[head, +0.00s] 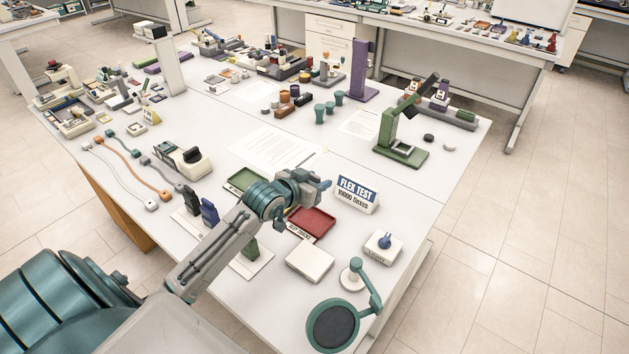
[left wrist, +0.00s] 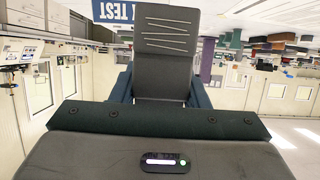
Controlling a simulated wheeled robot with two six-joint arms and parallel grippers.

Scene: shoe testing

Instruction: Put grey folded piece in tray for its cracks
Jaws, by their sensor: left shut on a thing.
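My left gripper (head: 323,187) is above the table beside the red tray (head: 318,220). In the left wrist view it is shut on a grey folded piece (left wrist: 167,70), with a blue-grey finger on each side. The piece's face shows several pale, thin crack-like lines. In the head view the piece is hard to tell from the gripper. The red tray lies below my gripper, its front label partly readable as cracks. A green tray (head: 236,186) lies left of my wrist, partly covered by my arm. Any tray between them is hidden. My right gripper is not in view.
A "FLEX TEST" sign (head: 357,193) stands right of the red tray. A white box (head: 309,263), a green magnifier (head: 332,327) and a blue-knobbed device (head: 383,246) are nearby. Dark blue pieces (head: 209,210) and a green piece (head: 251,248) stand left of and beside my arm.

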